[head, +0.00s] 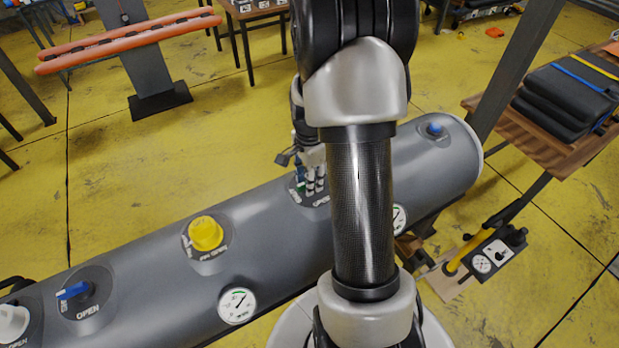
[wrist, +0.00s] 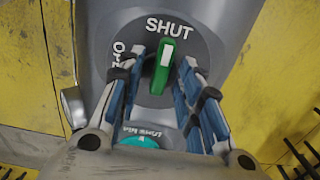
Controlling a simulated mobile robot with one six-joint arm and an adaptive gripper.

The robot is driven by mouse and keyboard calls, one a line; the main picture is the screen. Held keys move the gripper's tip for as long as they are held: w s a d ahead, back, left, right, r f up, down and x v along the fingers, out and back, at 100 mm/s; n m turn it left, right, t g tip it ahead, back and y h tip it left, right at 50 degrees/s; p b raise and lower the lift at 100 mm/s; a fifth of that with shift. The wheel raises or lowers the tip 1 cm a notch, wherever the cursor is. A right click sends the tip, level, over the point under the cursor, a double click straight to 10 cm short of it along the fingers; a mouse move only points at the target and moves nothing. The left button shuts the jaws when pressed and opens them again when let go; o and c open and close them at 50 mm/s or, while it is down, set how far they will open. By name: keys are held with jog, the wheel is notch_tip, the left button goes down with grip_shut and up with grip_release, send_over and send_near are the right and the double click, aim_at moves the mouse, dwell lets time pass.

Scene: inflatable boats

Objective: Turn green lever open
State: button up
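The green lever (wrist: 164,66) sits on a round grey plate on the grey inflatable tube (head: 150,250). In the wrist view its white-marked end points up toward the word SHUT; the word OPEN is at the left, partly covered by a finger. My gripper (wrist: 161,62) is open, with its fingers on either side of the lever and gaps between. In the head view my gripper (head: 313,180) is down at the tube, and only a little green of the lever (head: 300,184) shows behind my arm and fingers.
A teal round part (wrist: 138,141) lies below the lever between my fingers. Along the tube are a yellow cap (head: 206,233), a blue lever (head: 73,291), a gauge (head: 238,305) and another gauge (head: 399,218) beside my arm. A hand pump (head: 490,255) stands at the right.

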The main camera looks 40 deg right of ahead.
grip_shut()
dwell(0.5)
jog(key=n, duration=0.3)
jog(key=shift+s+n+p, duration=0.15)
jog(key=shift+n+p, duration=0.15)
jog(key=shift+p, duration=0.05)
jog(key=n, duration=0.3)
jog(key=shift+s+n+p, duration=0.1)
jog(key=shift+n+p, duration=0.2)
jog(key=n, duration=0.5)
jog(key=shift+s+d+p, duration=0.15)
jog(key=shift+p, duration=0.15)
jog(key=shift+d+n, duration=0.15)
jog(key=shift+n, duration=2.65)
jog(key=shift+o, duration=0.3)
grip_release()
